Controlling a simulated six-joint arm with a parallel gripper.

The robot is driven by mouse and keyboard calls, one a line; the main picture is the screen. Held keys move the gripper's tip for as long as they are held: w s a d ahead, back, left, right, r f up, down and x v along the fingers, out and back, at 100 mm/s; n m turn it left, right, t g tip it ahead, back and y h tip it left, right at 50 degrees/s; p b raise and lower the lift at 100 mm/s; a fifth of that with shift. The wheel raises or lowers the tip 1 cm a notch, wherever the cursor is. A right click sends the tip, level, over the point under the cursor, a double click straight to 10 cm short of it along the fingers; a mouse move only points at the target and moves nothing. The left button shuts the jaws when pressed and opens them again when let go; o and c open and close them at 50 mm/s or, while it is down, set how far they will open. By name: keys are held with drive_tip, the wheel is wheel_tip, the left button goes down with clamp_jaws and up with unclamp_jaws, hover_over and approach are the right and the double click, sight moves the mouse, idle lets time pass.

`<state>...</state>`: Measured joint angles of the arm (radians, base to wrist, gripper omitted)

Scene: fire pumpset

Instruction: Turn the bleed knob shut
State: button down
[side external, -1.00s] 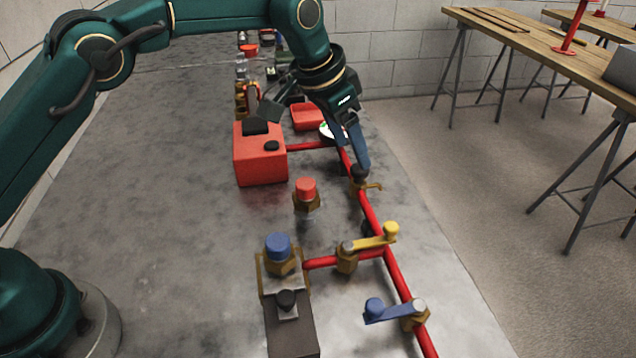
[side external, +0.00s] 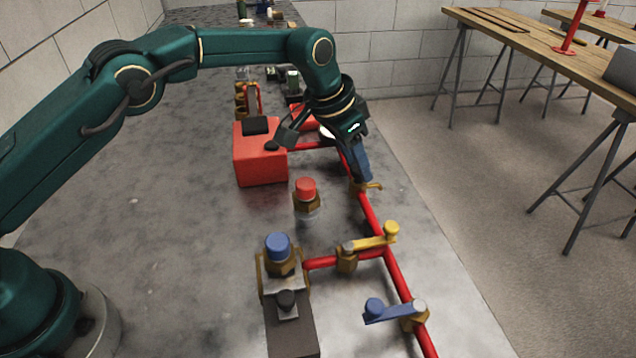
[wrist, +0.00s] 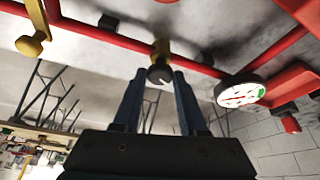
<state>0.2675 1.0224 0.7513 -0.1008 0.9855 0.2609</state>
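The bleed knob (wrist: 160,73) is a small dark round knob with a slot, on a brass fitting (wrist: 161,48) on the red pipe. In the side view my fingers hide the knob, and only its brass spout (side external: 374,186) shows beside them. My gripper (side external: 362,178) points down at the fitting. In the wrist view my gripper (wrist: 159,76) is open, its two blue fingers apart with the knob at the tips between them. I see no clear grip on the knob.
A yellow lever (side external: 375,241) and a blue lever (side external: 392,313) stand on the pipe nearer the camera. A red-capped fitting (side external: 306,193) and a red box (side external: 260,155) are to the left. A white gauge (wrist: 241,92) is beside my fingers.

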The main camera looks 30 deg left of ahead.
drive_tip(key=shift+w+a+m+g+h, duration=0.1)
drive_tip(key=shift+m+g+h, duration=0.25)
drive_tip(key=shift+m, duration=0.8)
drive_tip(key=shift+w+m+g+h, duration=0.1)
drive_tip(key=shift+m+g+h, duration=0.2)
drive_tip(key=shift+m, duration=0.85)
drive_tip(key=shift+s, duration=0.1)
drive_tip(key=shift+c, duration=2.2)
unclamp_jaws()
drive_tip(key=shift+v, duration=2.55)
